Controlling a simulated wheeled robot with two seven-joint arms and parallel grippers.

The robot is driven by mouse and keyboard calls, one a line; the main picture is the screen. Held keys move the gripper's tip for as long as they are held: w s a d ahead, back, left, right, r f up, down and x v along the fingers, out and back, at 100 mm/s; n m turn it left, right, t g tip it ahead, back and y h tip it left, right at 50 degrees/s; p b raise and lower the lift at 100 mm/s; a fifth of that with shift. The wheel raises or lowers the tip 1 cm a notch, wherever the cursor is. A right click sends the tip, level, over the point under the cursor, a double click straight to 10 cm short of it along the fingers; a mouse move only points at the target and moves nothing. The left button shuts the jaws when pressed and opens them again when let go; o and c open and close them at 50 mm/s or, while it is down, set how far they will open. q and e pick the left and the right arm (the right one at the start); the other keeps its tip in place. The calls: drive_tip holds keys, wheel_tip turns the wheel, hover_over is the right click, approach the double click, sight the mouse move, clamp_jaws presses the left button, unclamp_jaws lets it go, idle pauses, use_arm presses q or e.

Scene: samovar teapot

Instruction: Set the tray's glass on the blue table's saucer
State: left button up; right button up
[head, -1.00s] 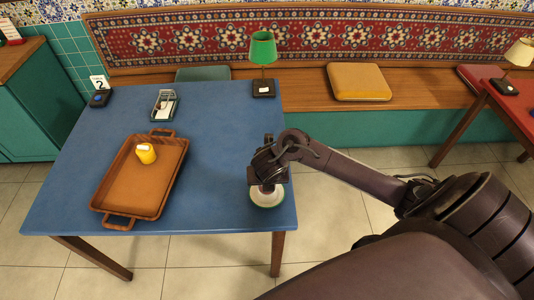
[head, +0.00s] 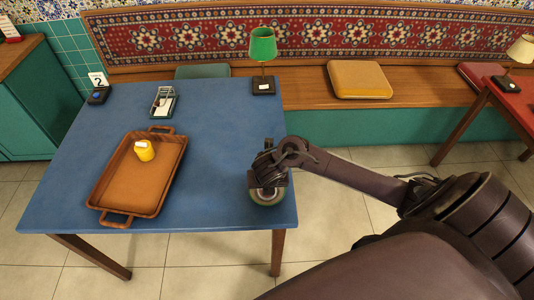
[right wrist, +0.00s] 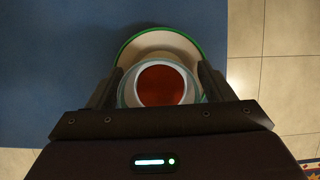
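The glass (right wrist: 162,86) of red-brown tea is between the two fingers of my right gripper (right wrist: 158,88) in the right wrist view. The fingers appear closed on its sides. The white saucer (right wrist: 158,40) with a green rim shows under and beyond the glass. In the head view my right gripper (head: 268,182) is low over the saucer (head: 267,202) at the right front corner of the blue table (head: 215,170) and hides most of it. I cannot tell whether the glass touches the saucer. My left gripper is not in view.
The brown tray (head: 126,185) lies on the table's left, holding a yellow object (head: 144,152) with a white top. A green lamp (head: 263,50), a napkin or bill holder (head: 163,101) and a number stand (head: 98,90) are along the back. The table's middle is clear.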

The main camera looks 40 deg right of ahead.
drive_tip(key=shift+r+p, duration=0.35)
drive_tip(key=shift+p, duration=0.05)
drive_tip(key=p+v, duration=0.6)
drive_tip(key=v, duration=0.5)
drive_tip(key=shift+r, duration=0.35)
drive_tip(key=shift+s, duration=0.25)
